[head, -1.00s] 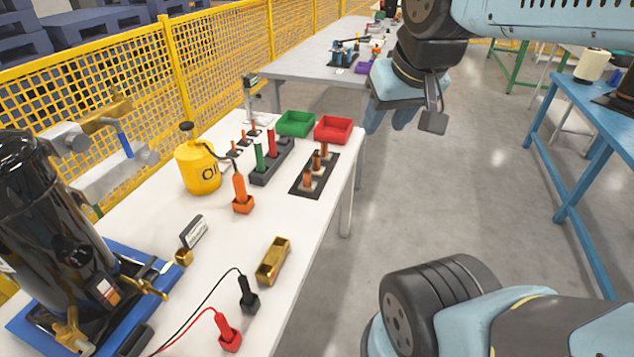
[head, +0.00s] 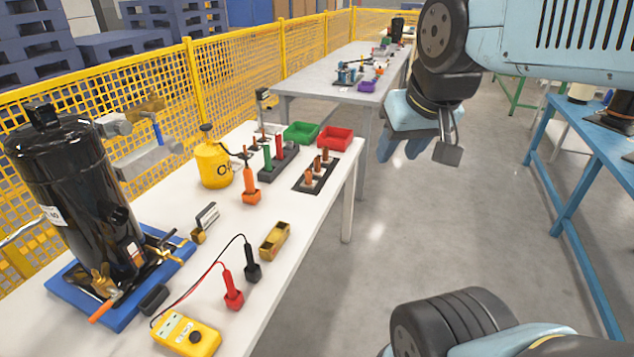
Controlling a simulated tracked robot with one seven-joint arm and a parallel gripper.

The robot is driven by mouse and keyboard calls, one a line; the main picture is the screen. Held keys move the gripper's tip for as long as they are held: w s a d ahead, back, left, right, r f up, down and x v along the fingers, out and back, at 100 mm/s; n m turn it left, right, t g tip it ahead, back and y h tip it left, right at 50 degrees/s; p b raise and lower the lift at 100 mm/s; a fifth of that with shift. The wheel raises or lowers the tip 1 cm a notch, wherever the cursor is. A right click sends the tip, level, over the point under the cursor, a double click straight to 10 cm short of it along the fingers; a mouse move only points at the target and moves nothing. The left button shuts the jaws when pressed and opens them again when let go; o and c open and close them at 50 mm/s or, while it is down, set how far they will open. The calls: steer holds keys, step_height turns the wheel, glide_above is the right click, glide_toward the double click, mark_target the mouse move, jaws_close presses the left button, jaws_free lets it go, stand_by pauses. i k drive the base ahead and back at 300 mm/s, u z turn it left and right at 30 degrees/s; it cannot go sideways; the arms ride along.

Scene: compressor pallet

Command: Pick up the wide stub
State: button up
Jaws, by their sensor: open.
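Several copper stubs stand upright on the white table. Three are in a dark plate (head: 301,188) near the table's right edge: a near stub (head: 308,178), a middle stub (head: 317,166) and a far stub (head: 325,155). Smaller copper pieces (head: 254,144) stand further back to the left. I cannot tell for certain which is the wide stub; the widths look close at this size. My gripper (head: 400,148) hangs over the aisle to the right of the table, apart from the stubs. It is open, with its fingers pointing down and nothing seen between them.
A black compressor (head: 75,190) on a blue base fills the table's left. A yellow oil can (head: 213,164), a dark rack with green and red pieces (head: 272,173), a green bin (head: 300,132) and a red bin (head: 335,138) stand near the stubs. The aisle floor is clear.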

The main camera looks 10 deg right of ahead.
mark_target(308, 184)
steer(key=u, duration=0.15)
steer(key=i, duration=0.9)
steer(key=z, duration=0.1)
